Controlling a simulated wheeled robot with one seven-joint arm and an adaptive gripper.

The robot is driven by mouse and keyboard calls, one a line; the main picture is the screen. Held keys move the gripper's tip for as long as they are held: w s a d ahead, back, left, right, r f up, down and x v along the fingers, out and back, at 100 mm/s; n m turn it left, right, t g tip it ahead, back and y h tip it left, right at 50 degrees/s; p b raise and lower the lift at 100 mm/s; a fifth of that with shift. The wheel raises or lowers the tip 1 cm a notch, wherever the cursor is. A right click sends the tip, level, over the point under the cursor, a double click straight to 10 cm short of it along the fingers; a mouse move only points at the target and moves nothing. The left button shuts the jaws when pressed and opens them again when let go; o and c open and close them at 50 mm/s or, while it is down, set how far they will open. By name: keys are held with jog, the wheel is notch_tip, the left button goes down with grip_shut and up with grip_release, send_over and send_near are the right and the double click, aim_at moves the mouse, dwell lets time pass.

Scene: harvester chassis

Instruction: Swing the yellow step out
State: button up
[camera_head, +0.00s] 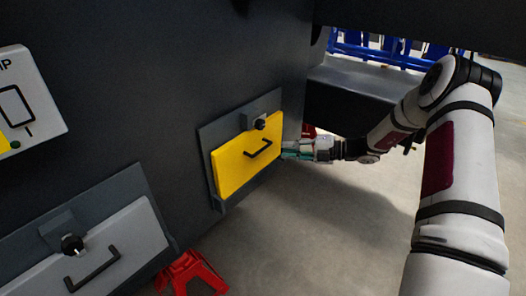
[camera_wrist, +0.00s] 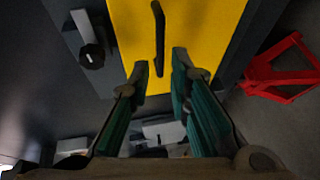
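The yellow step (camera_head: 236,165) is an upright yellow panel in a grey frame on the dark chassis wall. It has a black bar handle (camera_head: 258,149), and a black knob (camera_head: 260,124) sits on a grey bracket at its top edge. My gripper (camera_head: 284,150) is at the right edge of the panel in the head view. The knob (camera_wrist: 91,57) is left of the fingers.
A grey panel (camera_head: 110,245) with its own handle and knob is at lower left. Open floor (camera_head: 330,230) lies right of the panels. Blue racks (camera_head: 380,48) stand behind.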

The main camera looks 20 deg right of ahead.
aim_at(263, 149)
jog(key=b+x, duration=0.2)
jog(key=x, duration=0.7)
jog(key=shift+a+f, duration=0.1)
grip_shut()
